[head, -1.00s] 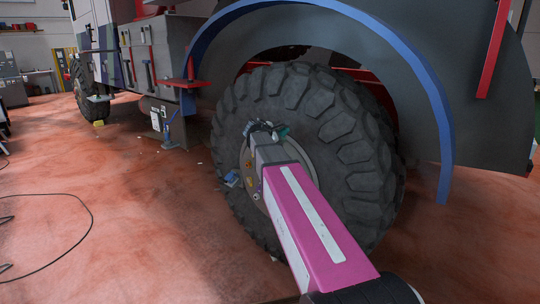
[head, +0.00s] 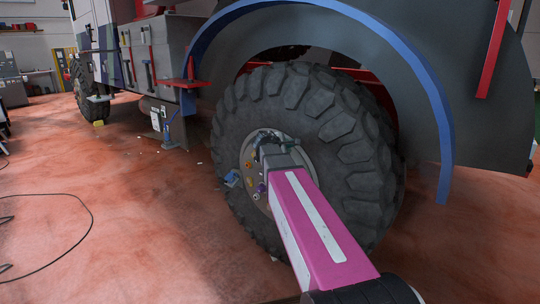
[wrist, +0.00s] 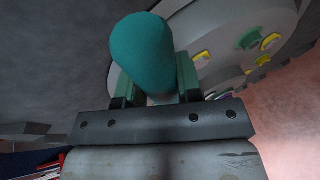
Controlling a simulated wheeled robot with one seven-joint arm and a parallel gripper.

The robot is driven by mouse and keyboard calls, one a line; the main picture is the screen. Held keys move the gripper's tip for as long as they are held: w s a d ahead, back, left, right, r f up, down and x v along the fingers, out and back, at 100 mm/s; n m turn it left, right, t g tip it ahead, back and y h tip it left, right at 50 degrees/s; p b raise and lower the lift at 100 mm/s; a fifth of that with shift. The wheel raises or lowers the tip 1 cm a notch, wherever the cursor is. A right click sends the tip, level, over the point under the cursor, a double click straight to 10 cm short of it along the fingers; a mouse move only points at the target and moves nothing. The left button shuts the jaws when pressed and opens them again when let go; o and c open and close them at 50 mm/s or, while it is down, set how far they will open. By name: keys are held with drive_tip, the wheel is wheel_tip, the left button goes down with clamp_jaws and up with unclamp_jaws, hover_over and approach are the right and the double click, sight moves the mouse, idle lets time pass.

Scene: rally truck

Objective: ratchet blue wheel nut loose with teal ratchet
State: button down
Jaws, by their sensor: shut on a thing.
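The teal ratchet (wrist: 143,52) fills the upper middle of the wrist view, its rounded end toward the camera. My gripper (wrist: 155,90) is shut on it, one finger on each side. In the head view my gripper (head: 268,140) is in front of the upper part of the wheel hub (head: 246,153), and the ratchet cannot be made out there. A small blue piece (head: 232,179) shows at the hub's left edge; I cannot tell if it is the blue wheel nut. The ratchet's working end and whatever it touches are hidden.
The hub carries other coloured nuts, among them a green one (wrist: 250,40) and a yellow one (wrist: 270,42) in the wrist view. The big black tire (head: 345,130) surrounds the hub under the blue-edged fender (head: 425,75). The floor (head: 130,220) to the left is mostly clear, with a black cable (head: 88,225).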

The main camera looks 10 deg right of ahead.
drive_tip(key=shift+s+d+f+t, duration=0.3)
drive_tip(key=shift+s+f, duration=0.1)
drive_tip(key=shift+f, duration=0.25)
drive_tip(key=shift+f+m, duration=0.4)
drive_tip(key=shift+m, duration=0.1)
drive_tip(key=shift+s+d, duration=0.1)
drive_tip(key=shift+s+d+f+m+t+y, duration=0.15)
drive_tip(key=shift+s+f+m+t+y, duration=0.1)
drive_tip(key=shift+f, duration=0.35)
drive_tip(key=shift+s+d+f+m+t+y, duration=0.15)
drive_tip(key=shift+f+m+t, duration=0.1)
drive_tip(key=shift+f, duration=0.3)
drive_tip(key=shift+w+a+r, duration=0.1)
drive_tip(key=shift+w+a+r+n+g+h, duration=0.15)
drive_tip(key=shift+r+n, duration=0.1)
drive_tip(key=shift+r, duration=0.2)
drive_tip(key=shift+w+a+r+n+g+h, duration=0.1)
drive_tip(key=shift+w+r+n+g, duration=0.1)
drive_tip(key=shift+r, duration=0.25)
drive_tip(key=shift+w+a+r+n+g+h, duration=0.15)
drive_tip(key=shift+r+n, duration=0.1)
drive_tip(key=shift+r, duration=0.2)
drive_tip(key=shift+d, duration=0.1)
